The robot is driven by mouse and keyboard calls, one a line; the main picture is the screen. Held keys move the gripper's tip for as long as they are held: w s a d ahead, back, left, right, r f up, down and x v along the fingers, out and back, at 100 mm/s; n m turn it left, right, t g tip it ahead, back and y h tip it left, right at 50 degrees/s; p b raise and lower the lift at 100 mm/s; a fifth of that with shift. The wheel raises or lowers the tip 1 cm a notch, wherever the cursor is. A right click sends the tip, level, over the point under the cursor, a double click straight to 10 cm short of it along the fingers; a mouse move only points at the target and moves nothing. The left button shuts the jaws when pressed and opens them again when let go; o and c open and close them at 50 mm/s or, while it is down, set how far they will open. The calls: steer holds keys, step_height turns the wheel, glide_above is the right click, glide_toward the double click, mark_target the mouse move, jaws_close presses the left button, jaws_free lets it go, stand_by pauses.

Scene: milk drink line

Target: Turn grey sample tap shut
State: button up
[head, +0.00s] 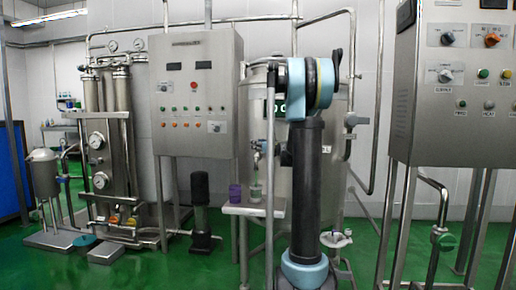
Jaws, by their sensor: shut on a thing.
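The grey sample tap (257,154) is on the front of the steel tank (258,112), above a small shelf. It is small here, and I cannot tell how far its handle is turned. My blue and black arm stands upright in front of the tank and hides much of it. A small dark part of my gripper (284,156) shows just left of the arm, at tap height. It is shut at the tap; the fingers and the contact are mostly hidden behind my arm.
A greenish cup (256,192) stands under the tap on the shelf (236,209), with a purple cup (235,194) to its left. A control cabinet (195,100) is left of the tank, another (455,115) at right. Another valve (349,122) sits on the tank's right side. Green floor lies below.

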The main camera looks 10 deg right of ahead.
steer(key=shift+m+t+h, duration=0.3)
steer(key=shift+m+h, duration=0.2)
steer(key=shift+h, duration=0.2)
steer(key=m+t+h, duration=0.1)
steer(key=m+h, duration=0.1)
steer(key=h, duration=0.1)
steer(key=shift+a+h, duration=0.15)
steer(key=shift+h, duration=0.15)
steer(key=m+h, duration=0.3)
steer(key=h, duration=0.1)
steer(key=m+h, duration=0.3)
steer(key=h, duration=0.1)
steer(key=shift+h, duration=0.4)
steer(key=m+g+h, duration=0.2)
steer(key=h, duration=0.1)
steer(key=m+g+h, duration=0.2)
steer(key=h, duration=0.1)
steer(key=shift+w+m, duration=0.1)
steer(key=shift+m, duration=0.3)
steer(key=shift+m+g+h, duration=2.1)
steer(key=shift+g+h, duration=0.1)
steer(key=shift+g, duration=0.5)
steer(key=o, duration=1.1)
